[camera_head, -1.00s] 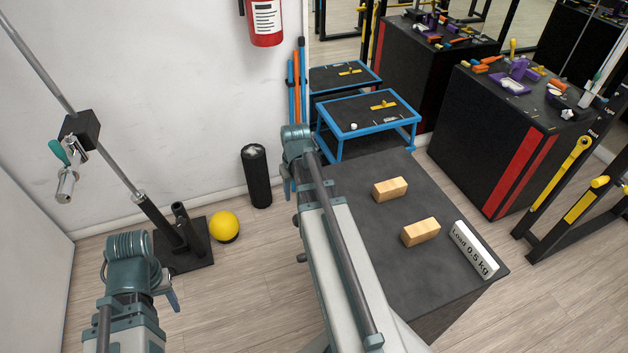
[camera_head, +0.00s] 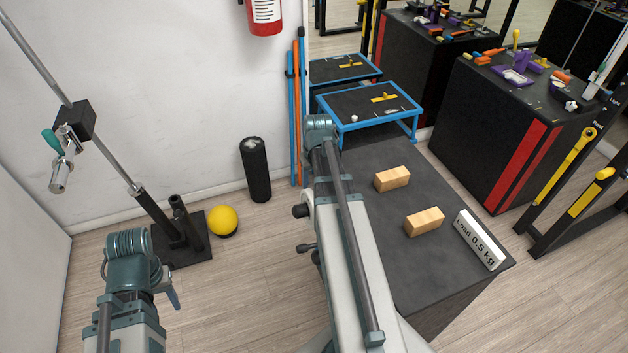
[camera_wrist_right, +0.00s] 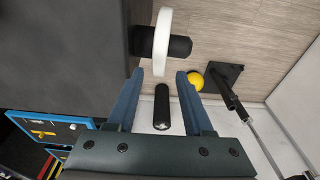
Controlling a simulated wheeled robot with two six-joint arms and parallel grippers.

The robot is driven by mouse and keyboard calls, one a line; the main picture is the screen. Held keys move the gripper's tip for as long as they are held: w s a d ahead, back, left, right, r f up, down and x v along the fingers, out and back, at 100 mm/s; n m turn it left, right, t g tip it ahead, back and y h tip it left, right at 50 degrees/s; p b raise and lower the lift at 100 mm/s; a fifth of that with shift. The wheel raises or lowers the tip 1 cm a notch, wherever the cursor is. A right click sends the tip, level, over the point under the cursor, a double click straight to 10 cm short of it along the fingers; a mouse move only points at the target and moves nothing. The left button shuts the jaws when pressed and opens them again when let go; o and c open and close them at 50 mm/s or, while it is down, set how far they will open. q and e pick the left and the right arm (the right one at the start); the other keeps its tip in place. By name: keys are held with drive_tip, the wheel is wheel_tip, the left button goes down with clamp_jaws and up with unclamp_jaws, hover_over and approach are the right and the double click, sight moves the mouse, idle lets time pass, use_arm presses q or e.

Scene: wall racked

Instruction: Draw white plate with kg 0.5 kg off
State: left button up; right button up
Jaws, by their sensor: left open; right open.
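The white plate (camera_wrist_right: 164,42) is seen nearly edge-on in the right wrist view, on a thick black peg (camera_wrist_right: 178,46) that sticks out from the side of the dark box. My right gripper (camera_wrist_right: 160,84) is open and empty. The plate is beyond its fingertips, roughly in line with the gap. In the head view my right gripper (camera_head: 318,140) is beside the box's left edge, its fingers mostly hidden, and my arm hides the plate. A white "Load 0.5 kg" sign (camera_head: 481,240) lies on the box top. My left gripper (camera_head: 138,270) is open and empty at lower left.
Two wooden blocks (camera_head: 392,179) and (camera_head: 424,221) lie on the dark box (camera_head: 385,150). A black cylinder (camera_head: 256,170), a yellow ball (camera_head: 223,220) and a bar stand (camera_head: 181,240) are on the floor at left. Free floor lies left of the box.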

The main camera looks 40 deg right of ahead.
sight(312, 197)
drive_tip(key=f+b, duration=0.3)
drive_tip(key=w+f+b, duration=0.1)
drive_tip(key=f+b, duration=0.1)
drive_tip(key=f, duration=0.1)
drive_tip(key=f+b, duration=0.3)
drive_tip(key=shift+w+d+f+b, duration=0.25)
drive_tip(key=shift+f+b, duration=0.1)
drive_tip(key=shift+f, duration=0.05)
clamp_jaws()
idle(0.9)
idle(0.4)
drive_tip(key=shift+r, duration=0.1)
idle(1.5)
